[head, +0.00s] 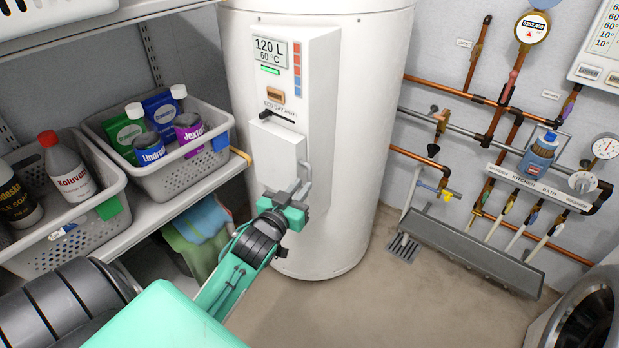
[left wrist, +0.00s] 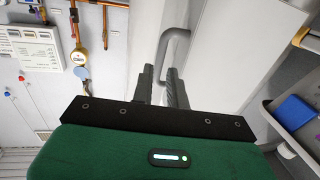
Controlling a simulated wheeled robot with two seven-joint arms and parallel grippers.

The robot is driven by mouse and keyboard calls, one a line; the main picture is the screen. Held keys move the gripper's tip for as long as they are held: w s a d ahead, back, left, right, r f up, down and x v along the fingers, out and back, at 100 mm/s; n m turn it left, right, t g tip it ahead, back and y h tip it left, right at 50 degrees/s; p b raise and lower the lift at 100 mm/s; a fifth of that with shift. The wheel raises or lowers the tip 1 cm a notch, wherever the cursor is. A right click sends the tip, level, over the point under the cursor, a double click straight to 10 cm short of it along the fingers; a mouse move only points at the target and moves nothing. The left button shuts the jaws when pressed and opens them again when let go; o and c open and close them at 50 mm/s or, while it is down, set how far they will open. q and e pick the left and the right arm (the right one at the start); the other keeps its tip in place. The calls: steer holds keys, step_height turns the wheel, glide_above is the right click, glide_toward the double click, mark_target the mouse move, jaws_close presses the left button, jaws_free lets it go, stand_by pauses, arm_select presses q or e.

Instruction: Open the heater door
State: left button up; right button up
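The white heater (head: 345,140) stands at the centre back of the head view. Its small white door (head: 273,155) is on the front panel below the display and looks closed. A grey bar handle (head: 307,172) runs along the door's right side. My left gripper (head: 290,194) is at the handle's lower end. In the left wrist view the handle (left wrist: 176,42) bends down between the two fingers of my left gripper (left wrist: 161,75). The fingers are close together with a narrow gap, and look shut on the bar. My right gripper is not in view.
A shelf on the left holds grey baskets (head: 160,180) with bottles and cans, near my left arm. Copper pipes (head: 455,90) and valves cover the right wall. A grey drain channel (head: 470,250) lies below them. The floor (head: 370,300) before the heater is clear.

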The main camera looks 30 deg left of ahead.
mark_target(308, 179)
arm_select(q)
steer(key=shift+w+a, duration=0.15)
steer(key=shift+w, duration=1.15)
steer(key=shift+w+a, duration=0.15)
steer(key=shift+w, duration=1.1)
jaws_close()
